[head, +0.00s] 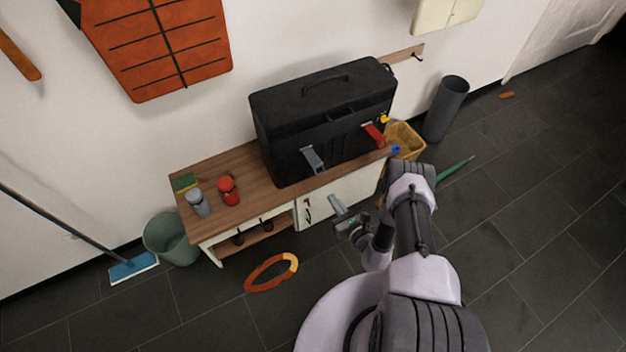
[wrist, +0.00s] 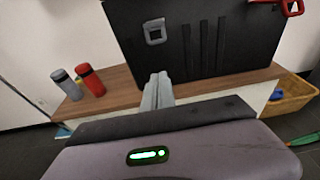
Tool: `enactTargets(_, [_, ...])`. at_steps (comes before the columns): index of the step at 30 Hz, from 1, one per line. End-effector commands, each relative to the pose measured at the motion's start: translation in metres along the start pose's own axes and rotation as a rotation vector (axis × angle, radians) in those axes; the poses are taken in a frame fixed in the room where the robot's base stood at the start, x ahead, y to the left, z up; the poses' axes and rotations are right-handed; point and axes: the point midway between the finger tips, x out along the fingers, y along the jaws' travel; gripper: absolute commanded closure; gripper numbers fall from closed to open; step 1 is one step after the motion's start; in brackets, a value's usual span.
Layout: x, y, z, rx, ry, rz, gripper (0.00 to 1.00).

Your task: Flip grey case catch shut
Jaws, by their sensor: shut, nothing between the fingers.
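A black case (head: 290,120) stands on a wooden-topped cabinet, its lid down. The grey catch (head: 313,159) is on the left of its front face and appears to stick out from it. In the wrist view the grey catch (wrist: 155,32) shows as a squarish loop. A red catch (head: 374,134) is to the right on the same face; it also shows in the wrist view (wrist: 290,7). My gripper (head: 335,203) is shut and empty in front of the cabinet. In the wrist view its fingertips (wrist: 157,80) point towards the case, below the grey catch and apart from it.
The cabinet top (head: 240,162) carries a red canister (head: 228,190), a grey canister (head: 197,203) and a green-yellow sponge (head: 184,182) at left. A yellow basket (head: 405,138) stands right of the cabinet. An orange ring (head: 268,281) lies on the floor. The space before the grey catch looks clear.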

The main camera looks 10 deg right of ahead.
Motion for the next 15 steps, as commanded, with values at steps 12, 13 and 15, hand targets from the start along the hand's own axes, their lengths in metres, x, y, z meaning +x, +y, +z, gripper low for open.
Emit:
enactTargets(12, [-0.003, -0.001, -0.011, 0.007, 0.011, -0.022, 1.0])
enactTargets(13, [-0.001, -0.001, -0.011, 0.006, 0.011, -0.022, 1.0])
enactTargets(15, [0.009, -0.001, -0.012, 0.005, 0.01, -0.021, 1.0])
